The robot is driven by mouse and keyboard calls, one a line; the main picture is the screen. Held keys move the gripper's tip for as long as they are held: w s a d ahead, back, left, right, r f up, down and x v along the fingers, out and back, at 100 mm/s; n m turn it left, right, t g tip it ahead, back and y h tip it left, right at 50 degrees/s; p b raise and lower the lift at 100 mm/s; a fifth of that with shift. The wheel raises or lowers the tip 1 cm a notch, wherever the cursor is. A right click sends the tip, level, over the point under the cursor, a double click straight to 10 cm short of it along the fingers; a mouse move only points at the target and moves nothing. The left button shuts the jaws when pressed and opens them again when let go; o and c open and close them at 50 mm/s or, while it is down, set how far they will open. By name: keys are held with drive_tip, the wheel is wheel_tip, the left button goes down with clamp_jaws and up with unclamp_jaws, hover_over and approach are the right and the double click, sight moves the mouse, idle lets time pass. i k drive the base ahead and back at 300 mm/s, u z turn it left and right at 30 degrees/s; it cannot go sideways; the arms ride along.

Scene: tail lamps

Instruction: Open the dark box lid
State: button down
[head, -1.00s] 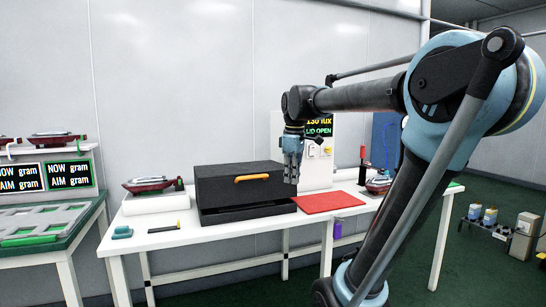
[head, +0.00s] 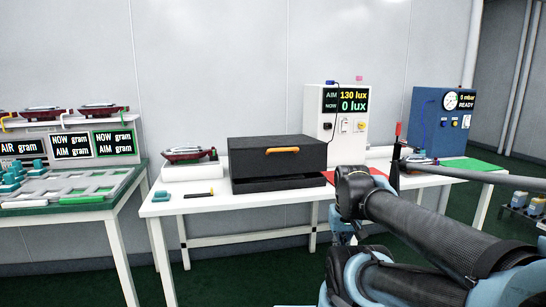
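An orange handle (head: 282,150) is on the lid's front. The inside of the box is hidden. My arm is at the lower right, in front of the table and apart from the box. My gripper (head: 342,226) hangs below the dark wrist joint, partly hidden by my arm. Its fingertips are not clear.
A white meter (head: 323,98) behind the box reads 130 lux and 0 lux. A red mat (head: 374,171) lies right of the box. A blue gauge box (head: 425,120) stands right.

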sight(248, 157)
drive_tip(key=u, duration=1.45)
drive_tip(key=k, duration=1.4)
drive_tip(key=z, duration=1.5)
drive_tip(key=i, duration=1)
drive_tip(key=u, duration=0.05)
